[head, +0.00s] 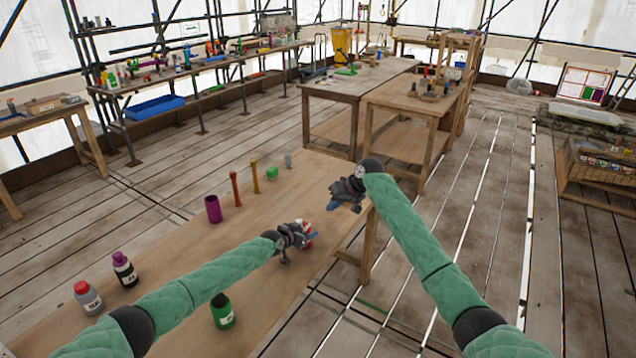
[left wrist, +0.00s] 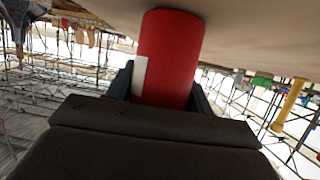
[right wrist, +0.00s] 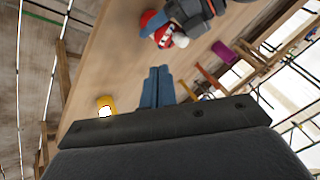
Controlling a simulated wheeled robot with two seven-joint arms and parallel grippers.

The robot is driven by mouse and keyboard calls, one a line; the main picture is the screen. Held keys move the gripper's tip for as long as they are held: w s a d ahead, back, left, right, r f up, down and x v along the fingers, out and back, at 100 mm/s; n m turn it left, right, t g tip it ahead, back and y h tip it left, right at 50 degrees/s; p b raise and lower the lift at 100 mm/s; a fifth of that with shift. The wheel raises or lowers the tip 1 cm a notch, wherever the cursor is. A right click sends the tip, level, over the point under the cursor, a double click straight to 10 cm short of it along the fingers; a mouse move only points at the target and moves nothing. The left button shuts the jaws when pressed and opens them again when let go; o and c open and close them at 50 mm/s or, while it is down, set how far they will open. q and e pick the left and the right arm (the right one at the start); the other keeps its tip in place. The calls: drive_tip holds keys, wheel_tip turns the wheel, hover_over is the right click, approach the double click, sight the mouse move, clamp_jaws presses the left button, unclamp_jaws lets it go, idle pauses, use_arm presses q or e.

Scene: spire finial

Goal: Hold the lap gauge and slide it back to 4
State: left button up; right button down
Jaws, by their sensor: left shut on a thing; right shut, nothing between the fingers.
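My left gripper (head: 302,238) is shut on a red cylinder with a white label (head: 309,227), low over the wooden table. In the left wrist view the red cylinder (left wrist: 170,50) fills the space between the fingers. It also shows in the right wrist view (right wrist: 164,38), partly covered by the left gripper. My right gripper (head: 337,203) is shut and empty, above the table's right edge, to the right of the left one. Its blue fingers (right wrist: 157,78) touch each other. A yellow piece with a white patch (right wrist: 105,105) lies near the table edge. I cannot tell which thing is the lap gauge.
On the table (head: 180,260) stand a purple cup (head: 213,209), an orange post (head: 235,189), a yellow post (head: 255,178), a green block (head: 271,173) and a grey block (head: 288,161). Bottles (head: 124,269) stand at the near left, and a green one (head: 222,311) nearer the front.

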drive_tip(key=s+a+f+m+t+y, duration=0.1)
drive_tip(key=s+f+m+y, duration=0.15)
drive_tip(key=f, duration=0.35)
drive_tip(key=s+f+m+y, duration=0.2)
drive_tip(key=f+m+y, duration=0.15)
drive_tip(key=f, duration=0.35)
drive_tip(key=w+d+r+m+t+y, duration=0.2)
drive_tip(key=w+d+r+m+t, duration=0.2)
drive_tip(key=w+d+t, duration=0.15)
drive_tip(key=shift+n+t, duration=0.3)
drive_tip(key=shift+t, duration=0.05)
drive_tip(key=shift+w+a+f, duration=0.2)
drive_tip(key=shift+w+a, duration=0.3)
drive_tip(key=shift+a, duration=1.5)
drive_tip(key=shift+w+a+f, duration=0.15)
drive_tip(key=shift+w+a, duration=0.35)
drive_tip(key=shift+a, duration=1.55)
drive_tip(key=shift+w+a+f, duration=0.2)
drive_tip(key=shift+w+a, duration=0.3)
drive_tip(key=shift+a, duration=1.5)
